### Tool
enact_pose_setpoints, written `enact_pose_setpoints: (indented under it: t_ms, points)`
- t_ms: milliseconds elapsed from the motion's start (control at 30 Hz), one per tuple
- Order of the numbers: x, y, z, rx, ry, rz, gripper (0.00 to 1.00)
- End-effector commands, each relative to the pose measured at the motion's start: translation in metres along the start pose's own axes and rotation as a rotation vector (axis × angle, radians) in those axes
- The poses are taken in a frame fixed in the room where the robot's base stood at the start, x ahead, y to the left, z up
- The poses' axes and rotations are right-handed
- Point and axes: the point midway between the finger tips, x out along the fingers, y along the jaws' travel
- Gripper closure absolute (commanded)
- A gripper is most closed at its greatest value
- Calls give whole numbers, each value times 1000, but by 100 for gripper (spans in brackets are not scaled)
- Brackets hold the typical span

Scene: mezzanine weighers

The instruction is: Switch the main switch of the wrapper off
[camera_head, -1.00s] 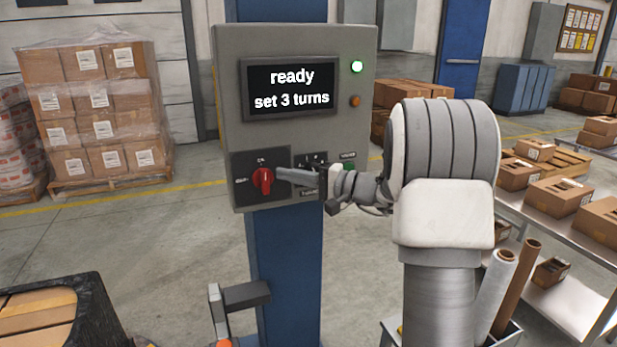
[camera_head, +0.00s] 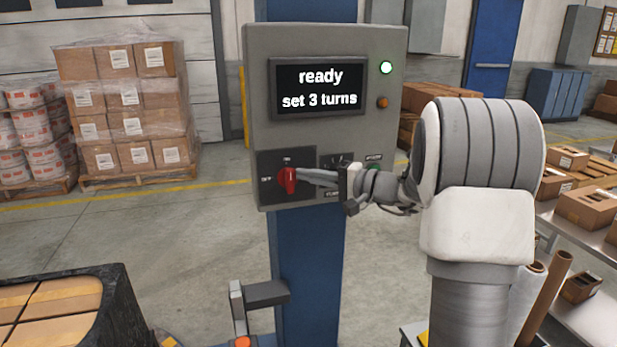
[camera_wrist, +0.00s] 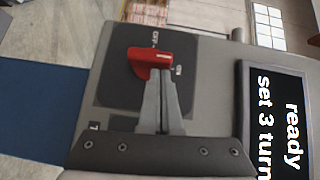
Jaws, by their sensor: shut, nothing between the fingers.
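The main switch is a red rotary handle (camera_head: 287,180) on a black plate at the lower left of the grey wrapper control panel (camera_head: 326,133). It also shows in the wrist view (camera_wrist: 147,58), where the picture is turned sideways. The handle stands about upright, its white-marked end close to the ON label (camera_wrist: 178,71). The OFF label (camera_wrist: 155,38) is on its left in the head view. My gripper (camera_head: 300,172) is shut and empty. Its fingertips (camera_wrist: 162,76) are at the right side of the handle, seemingly touching it; exact contact is unclear.
The panel's display (camera_head: 319,88) reads "ready set 3 turns". A green lamp (camera_head: 386,67) is lit above an orange one (camera_head: 383,102). A second black control (camera_head: 335,161), partly hidden by my gripper, is just right of the switch. A blue column (camera_head: 308,260) carries the panel.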

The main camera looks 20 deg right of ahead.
Motion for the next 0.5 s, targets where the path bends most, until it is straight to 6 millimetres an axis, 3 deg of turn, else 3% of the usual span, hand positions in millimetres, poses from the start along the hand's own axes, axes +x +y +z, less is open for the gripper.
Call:
enact_pose_setpoints:
  t_ms: [500]
  points:
    - [2,-4,2,-71,-1,69,100]
